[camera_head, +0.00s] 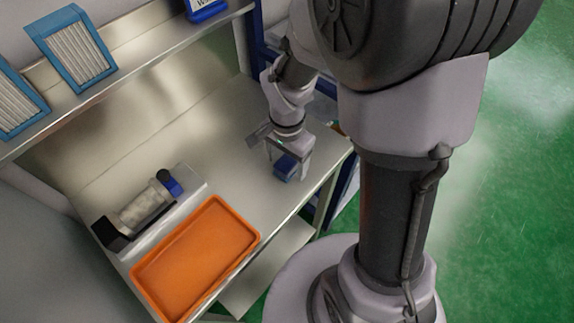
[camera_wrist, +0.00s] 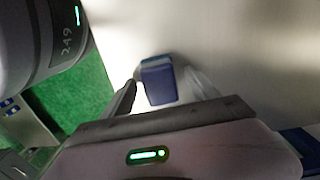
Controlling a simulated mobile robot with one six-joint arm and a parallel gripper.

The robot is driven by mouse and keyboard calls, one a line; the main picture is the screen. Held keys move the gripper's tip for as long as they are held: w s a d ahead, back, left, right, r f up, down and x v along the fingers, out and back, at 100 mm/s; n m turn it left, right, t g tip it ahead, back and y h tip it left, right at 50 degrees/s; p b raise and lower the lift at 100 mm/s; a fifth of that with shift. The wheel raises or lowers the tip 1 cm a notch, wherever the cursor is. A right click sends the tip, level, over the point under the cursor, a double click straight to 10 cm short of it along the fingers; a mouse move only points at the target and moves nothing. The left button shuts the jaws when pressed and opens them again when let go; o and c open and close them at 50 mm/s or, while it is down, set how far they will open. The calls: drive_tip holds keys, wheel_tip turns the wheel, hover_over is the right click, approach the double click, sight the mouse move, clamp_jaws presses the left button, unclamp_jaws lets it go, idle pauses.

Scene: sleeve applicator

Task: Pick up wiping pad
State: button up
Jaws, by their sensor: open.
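The wiping pad looks like a small blue block (camera_head: 286,167) on the metal worktable (camera_head: 225,150), near its right end. It also shows in the wrist view (camera_wrist: 158,82), with a lighter band along its top and side. My gripper (camera_head: 288,172) is open and points down over the pad. In the wrist view the dark left finger and the pale right finger of my gripper (camera_wrist: 162,88) stand on either side of the pad. I cannot tell whether either finger touches it.
An orange tray (camera_head: 195,258) lies at the table's front left. Behind it is a device with a clear cylinder and blue knob (camera_head: 150,205). A shelf above holds blue racks (camera_head: 72,50). The table between tray and gripper is clear. Green floor (camera_head: 490,190) lies to the right.

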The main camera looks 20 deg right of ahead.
sight(287, 161)
drive_tip(key=c, duration=1.5)
drive_tip(key=shift+o, duration=0.2)
drive_tip(key=shift+r, duration=0.1)
drive_tip(key=shift+r, duration=0.2)
wheel_tip(287, 161, up, 3)
drive_tip(key=shift+r+p, duration=0.2)
drive_tip(key=shift+p, duration=0.9)
drive_tip(key=s, duration=0.5)
drive_tip(key=s+p, duration=0.1)
drive_tip(key=s, duration=0.2)
drive_tip(key=shift+s+r, duration=0.2)
drive_tip(key=shift+r, duration=0.1)
drive_tip(key=s+f+b, duration=0.1)
drive_tip(key=b, duration=0.3)
drive_tip(key=shift+f, duration=0.2)
drive_tip(key=s+r+b, duration=0.2)
drive_tip(key=s+b, duration=0.4)
drive_tip(key=shift+s, duration=0.35)
